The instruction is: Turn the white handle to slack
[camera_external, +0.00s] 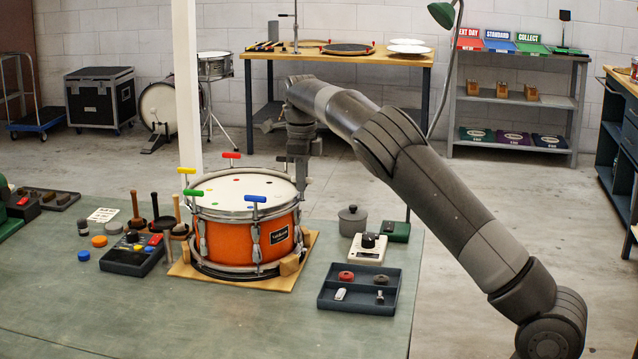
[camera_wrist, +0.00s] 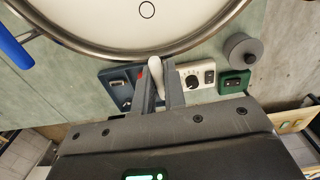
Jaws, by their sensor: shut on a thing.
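The orange drum (camera_external: 238,238) stands upright on a wooden board, with coloured T-handles round its rim: yellow (camera_external: 187,170), red (camera_external: 231,155), green (camera_external: 193,193) and blue (camera_external: 255,199). My gripper (camera_external: 298,160) is at the drum's right rim, pointing down. In the wrist view, the white handle (camera_wrist: 155,70) lies between the two fingers of my gripper (camera_wrist: 158,84), which is shut on it. The handle sits just outside the drum's metal hoop. In the external view my gripper hides the white handle. The drum's white head (camera_wrist: 140,18) and the blue handle (camera_wrist: 14,47) also show in the wrist view.
Right of the drum are a dark tray (camera_external: 330,300) with small parts, a white dial box (camera_external: 367,249), a grey lidded pot (camera_external: 352,221) and a green box (camera_external: 396,232). Left are mallets (camera_external: 136,208) and a button box (camera_external: 132,255). The front left bench is clear.

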